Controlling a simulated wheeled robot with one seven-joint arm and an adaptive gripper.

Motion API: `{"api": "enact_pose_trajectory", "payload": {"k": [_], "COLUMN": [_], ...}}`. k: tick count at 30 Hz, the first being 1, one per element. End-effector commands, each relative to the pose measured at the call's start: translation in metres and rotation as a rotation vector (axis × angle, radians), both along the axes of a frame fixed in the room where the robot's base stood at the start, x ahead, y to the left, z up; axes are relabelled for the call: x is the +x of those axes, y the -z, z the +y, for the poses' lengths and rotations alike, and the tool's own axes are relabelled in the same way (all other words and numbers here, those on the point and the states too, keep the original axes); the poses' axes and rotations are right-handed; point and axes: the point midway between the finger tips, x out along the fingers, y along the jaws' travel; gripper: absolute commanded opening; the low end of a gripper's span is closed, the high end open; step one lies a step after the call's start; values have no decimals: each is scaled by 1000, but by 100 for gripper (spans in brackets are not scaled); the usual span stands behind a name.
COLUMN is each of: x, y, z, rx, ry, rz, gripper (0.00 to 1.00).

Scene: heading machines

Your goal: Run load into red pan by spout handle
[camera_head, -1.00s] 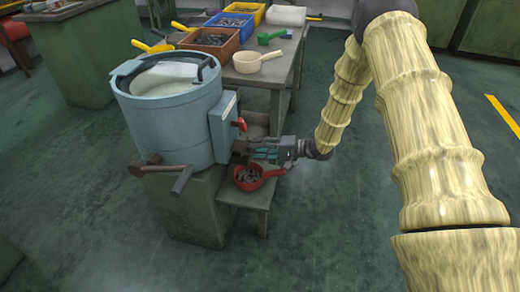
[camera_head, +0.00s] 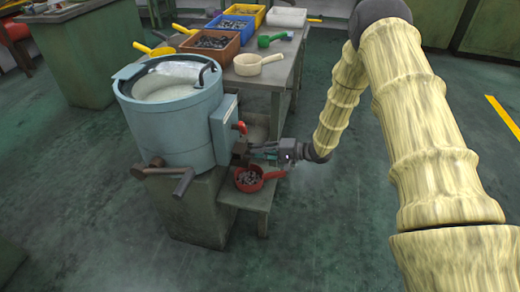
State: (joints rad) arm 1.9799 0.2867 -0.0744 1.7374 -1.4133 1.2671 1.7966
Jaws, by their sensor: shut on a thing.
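A red pan (camera_head: 242,187) holding grey metal pieces (camera_head: 247,178) sits on a small green stand below the spout, its handle pointing right. The dark spout (camera_head: 240,152) sticks out low on the right side of a light-blue drum (camera_head: 172,125). My gripper (camera_head: 258,152) is at the spout, just above the pan, and is shut on what appears to be the spout handle. The handle itself is mostly hidden by the fingers. A red part (camera_head: 240,127) shows on the drum's side box above the spout.
The green stand (camera_head: 258,198) stands beside the drum's pedestal (camera_head: 205,215). A table behind bears a brown bin (camera_head: 225,54), a blue bin (camera_head: 230,30), a cream pan (camera_head: 257,66) and a green scoop (camera_head: 273,39). Floor in front is clear.

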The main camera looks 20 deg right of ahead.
Motion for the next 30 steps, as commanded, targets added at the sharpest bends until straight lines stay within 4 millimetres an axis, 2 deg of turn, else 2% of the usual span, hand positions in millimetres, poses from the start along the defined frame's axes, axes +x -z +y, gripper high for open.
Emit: {"api": "enact_pose_trajectory", "payload": {"k": [6, 7, 9, 10, 22, 26, 30], "x": [0, 0, 0, 0, -2, -9, -20], "y": [1, 1, 1, 1, -1, -4, -9], "z": [0, 0, 0, 0, -5, -17, -38], "rx": [0, 0, 0, 0, 0, 0, 1], "ry": [1, 1, 1, 1, 1, 3, 3], "rz": [0, 0, 0, 0, 0, -1, -1], "gripper": [0, 16, 29, 32, 32, 32, 32]}}
